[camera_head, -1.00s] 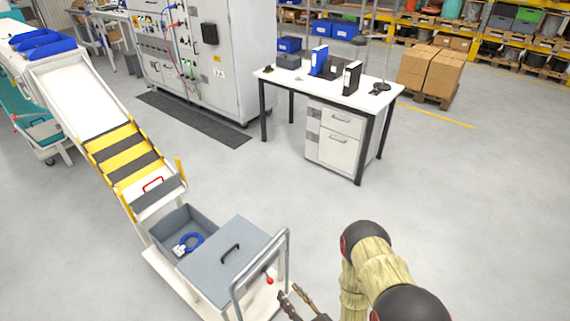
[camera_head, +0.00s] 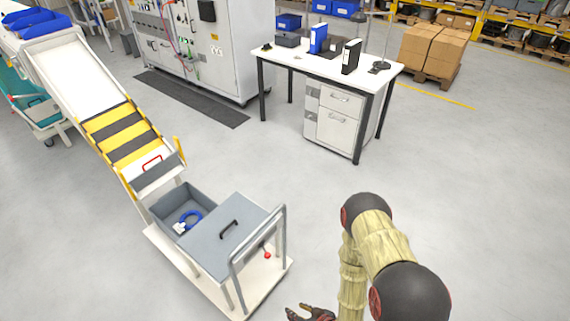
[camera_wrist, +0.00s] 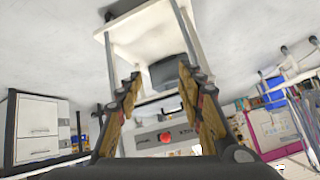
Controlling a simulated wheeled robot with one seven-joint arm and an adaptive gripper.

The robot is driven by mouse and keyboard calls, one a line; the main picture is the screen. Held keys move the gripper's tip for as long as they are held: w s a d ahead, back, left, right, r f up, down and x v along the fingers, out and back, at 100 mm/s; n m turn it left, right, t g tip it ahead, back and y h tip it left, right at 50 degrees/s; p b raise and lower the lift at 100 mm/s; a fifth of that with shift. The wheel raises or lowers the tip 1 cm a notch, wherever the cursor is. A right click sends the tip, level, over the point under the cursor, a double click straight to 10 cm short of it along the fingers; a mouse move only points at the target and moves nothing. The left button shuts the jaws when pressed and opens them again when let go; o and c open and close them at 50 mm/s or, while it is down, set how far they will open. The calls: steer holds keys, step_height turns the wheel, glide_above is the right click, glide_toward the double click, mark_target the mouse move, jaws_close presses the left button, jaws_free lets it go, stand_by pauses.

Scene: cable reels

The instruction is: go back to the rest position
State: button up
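My gripper (camera_head: 305,312) shows at the bottom edge of the head view, to the right of the trolley and apart from it; it is partly cut off. In the wrist view my gripper (camera_wrist: 158,88) has its two fingers spread wide with nothing between them. The trolley (camera_head: 268,283) stands in front of me, with a push bar and a red knob (camera_head: 267,255). A grey bin (camera_head: 166,205) sits on it, and a blue cable coil (camera_head: 190,220) lies inside. A grey lid with a black handle (camera_head: 228,231) covers the part beside the bin.
A white ramp with yellow and black stripes (camera_head: 120,132) leads down to the bin. A desk (camera_head: 335,75) with drawers and binders stands farther back. A large cabinet (camera_head: 225,50) is behind left. Boxes on a pallet (camera_head: 432,55) stand back right. The floor at right is clear.

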steer(key=d+r+g+h, duration=0.3)
steer(key=d+g+h, duration=0.15)
steer(key=d, duration=0.45)
steer(key=d+r+m+g+h, duration=0.1)
steer(key=d+r, duration=0.2)
steer(key=r, duration=0.4)
steer(key=d+r+m+g+h, duration=0.1)
steer(key=d+r+m+h, duration=0.15)
steer(key=r, duration=0.45)
steer(key=s+r+m+t, duration=0.1)
steer(key=s+r, duration=0.3)
steer(key=r, duration=1.6)
steer(key=s+r+m+t+y, duration=0.1)
steer(key=s+r+t, duration=0.3)
steer(key=r, duration=1.7)
steer(key=shift+s+a+r, duration=0.15)
steer(key=shift+s+r, duration=0.1)
steer(key=shift+s, duration=0.35)
